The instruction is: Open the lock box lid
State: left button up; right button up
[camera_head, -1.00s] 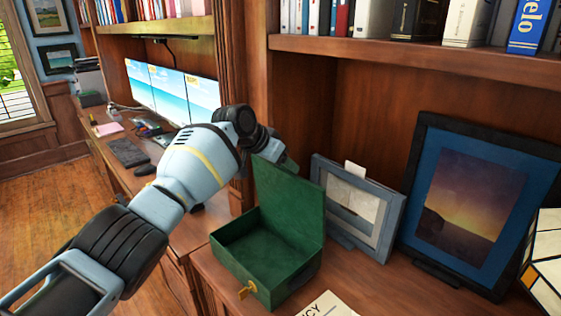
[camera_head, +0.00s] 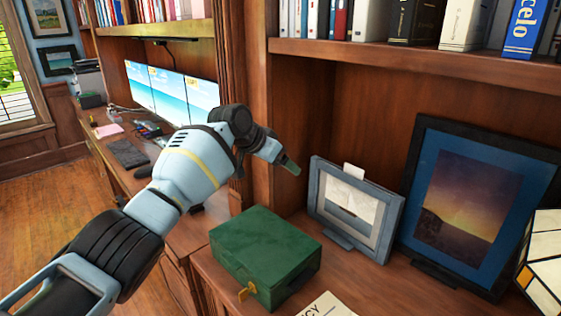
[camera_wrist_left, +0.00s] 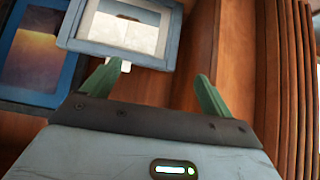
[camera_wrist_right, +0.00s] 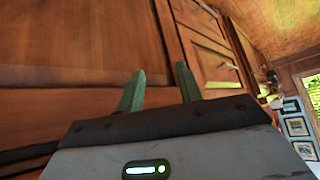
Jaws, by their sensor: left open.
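The green lock box (camera_head: 265,255) sits on the wooden desk top, and its lid lies down flat over it. A small gold key or clasp (camera_head: 247,290) shows at its front lower edge. My left gripper (camera_head: 291,168) is above and behind the box, apart from the lid. In the left wrist view, the left gripper (camera_wrist_left: 156,82) has its green fingers spread with nothing between them; the box is not in that view. My right gripper (camera_wrist_right: 160,80) shows only in its wrist view, its fingers apart and empty in front of wooden panels.
A grey picture frame (camera_head: 318,205) stands just behind the box, and a dark-framed sunset picture (camera_head: 462,208) stands to its right. A paper (camera_head: 328,306) lies at the front. A shelf of books (camera_head: 450,68) overhangs the back. Monitors (camera_head: 175,90) stand at the left.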

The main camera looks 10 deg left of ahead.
pick_arm(q)
jog(key=p+v, duration=0.1)
jog(key=v, duration=0.5)
jog(key=shift+r, duration=0.3)
pick_arm(e)
jog(key=shift+w+d+r, duration=0.1)
jog(key=shift+r, duration=0.6)
pick_arm(q)
jog(key=shift+s, duration=0.1)
pick_arm(e)
jog(key=shift+w+d, duration=0.1)
jog(key=shift+w, duration=0.05)
pick_arm(q)
jog(key=shift+a, duration=0.1)
pick_arm(e)
jog(key=shift+r, duration=0.1)
